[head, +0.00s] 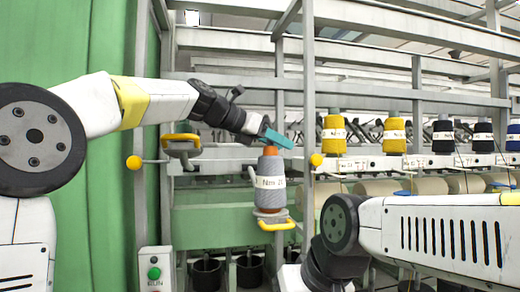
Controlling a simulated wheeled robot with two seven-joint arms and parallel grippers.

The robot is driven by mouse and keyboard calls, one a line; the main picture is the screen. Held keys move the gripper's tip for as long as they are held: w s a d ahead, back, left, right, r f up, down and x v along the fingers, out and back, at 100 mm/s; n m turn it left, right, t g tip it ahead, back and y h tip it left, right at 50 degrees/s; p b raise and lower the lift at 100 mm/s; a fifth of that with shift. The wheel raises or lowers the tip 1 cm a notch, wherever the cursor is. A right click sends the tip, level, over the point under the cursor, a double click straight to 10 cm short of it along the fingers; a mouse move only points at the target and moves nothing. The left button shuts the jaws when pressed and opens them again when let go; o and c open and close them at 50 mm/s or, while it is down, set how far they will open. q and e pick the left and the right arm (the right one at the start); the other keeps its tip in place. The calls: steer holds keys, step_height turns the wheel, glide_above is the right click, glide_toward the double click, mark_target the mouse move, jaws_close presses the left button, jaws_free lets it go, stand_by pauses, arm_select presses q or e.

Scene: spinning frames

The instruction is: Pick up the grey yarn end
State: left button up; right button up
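A grey yarn cone (270,188) with a white label reading "Nm 2" and an orange-brown tip stands upright on a yellow-edged holder (277,224) at centre. No loose grey yarn end can be made out at this size. My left gripper (279,138), with teal fingers, is just above the cone's tip. From this angle I cannot tell whether its fingers are apart or closed, or whether it touches the cone. My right arm reaches in from the right and bends down at the lower middle; its gripper fingers are not visible.
Yellow cones (334,134) and dark cones (443,136) stand in a row on the machine at right. A grey post (308,120) rises close right of the grey cone. An empty yellow holder (181,142) is at left. A green-button box (154,272) stands below.

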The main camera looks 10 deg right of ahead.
arm_select(q)
jaws_close()
step_height(320, 180, up, 10)
stand_by(0.8)
